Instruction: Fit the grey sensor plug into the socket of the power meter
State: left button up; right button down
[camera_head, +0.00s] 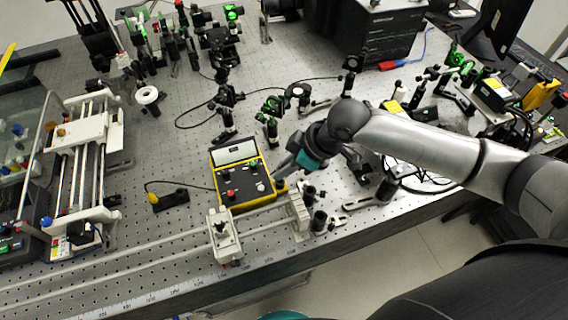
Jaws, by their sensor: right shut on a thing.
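The power meter (246,196) is a yellow-edged box with a black panel, a light display, and red and green knobs. It lies on the bench near the middle of the head view. My right gripper (283,171) reaches in from the right, its fingers low at the meter's right edge. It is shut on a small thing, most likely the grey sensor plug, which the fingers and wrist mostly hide. I cannot tell whether the plug touches the socket, as the socket is not clearly visible. My left gripper is not in view.
Optical rail with a white carriage (224,236) runs in front of the meter. Posts (319,219) stand close to the right gripper. A black block with a yellow end (170,199) lies left, its cable running to the meter. Optics mounts (270,122) stand behind.

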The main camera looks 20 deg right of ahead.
aim_at(278, 184)
jog(key=shift+f, duration=0.15)
dwell(0.4)
jog(key=shift+f+b, duration=0.7)
jog(key=shift+f, duration=0.5)
jog(key=shift+s+d+f+p, duration=0.1)
jog(key=shift+s+f+p, duration=0.25)
jog(key=shift+p, duration=0.35)
dwell(1.1)
jog(key=c, duration=0.7)
grip_release()
jog(key=shift+w, duration=0.1)
jog(key=shift+c, duration=0.2)
jog(key=p+v, duration=0.1)
jog(key=v, duration=1.4)
jog(key=shift+w+r+p, duration=0.3)
jog(key=shift+r+p, duration=0.05)
jog(key=shift+r, duration=0.05)
